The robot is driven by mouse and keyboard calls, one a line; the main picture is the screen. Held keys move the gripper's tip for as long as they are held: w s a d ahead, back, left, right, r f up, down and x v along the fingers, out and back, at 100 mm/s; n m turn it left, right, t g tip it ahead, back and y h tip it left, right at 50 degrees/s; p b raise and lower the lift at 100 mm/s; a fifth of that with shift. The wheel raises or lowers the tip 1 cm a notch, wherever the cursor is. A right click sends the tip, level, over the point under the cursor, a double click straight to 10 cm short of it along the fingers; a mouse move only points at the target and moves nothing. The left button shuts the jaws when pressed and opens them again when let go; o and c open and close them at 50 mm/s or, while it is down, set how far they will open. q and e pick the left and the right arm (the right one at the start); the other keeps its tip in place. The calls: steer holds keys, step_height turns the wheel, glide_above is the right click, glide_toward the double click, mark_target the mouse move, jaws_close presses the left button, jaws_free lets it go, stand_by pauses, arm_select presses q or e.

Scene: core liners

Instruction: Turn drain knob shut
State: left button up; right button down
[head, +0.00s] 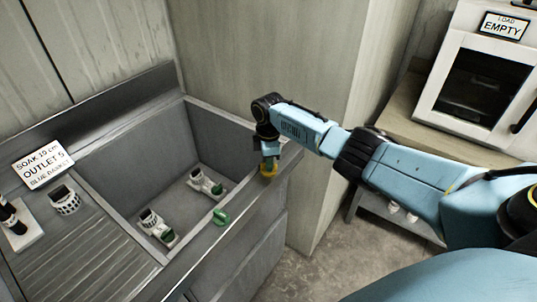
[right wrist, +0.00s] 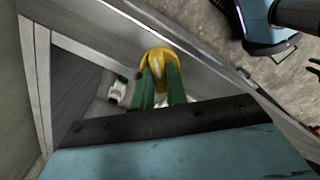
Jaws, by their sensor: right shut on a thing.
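A yellow knob (head: 268,172) sits on the front rim of the metal sink (head: 150,125). My right gripper (head: 269,161) points down at it and is shut on it. In the right wrist view the green fingertips (right wrist: 161,78) are on either side of the yellow knob's (right wrist: 158,55) raised grip. A green knob (head: 220,217) is on the same rim, to the left and nearer to me. No label shows which knob is the drain's. My left gripper is not in view.
Two white items with green parts, one (head: 205,185) farther back and one (head: 157,228) nearer, lie in the basin. A sign (head: 43,162) reading "SOAK", "OUTLET S" and "BLUE BASKET" stands at the left. A white oven-like unit (head: 480,85) is marked "EMPTY".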

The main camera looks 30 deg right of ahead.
steer(key=m+p, duration=0.2)
steer(key=m, duration=0.2)
steer(key=shift+r+m, duration=0.15)
steer(key=shift+m, duration=0.15)
steer(key=shift+m+p, duration=0.9)
steer(key=shift+m, duration=1.1)
steer(key=c, duration=1.4)
jaws_free()
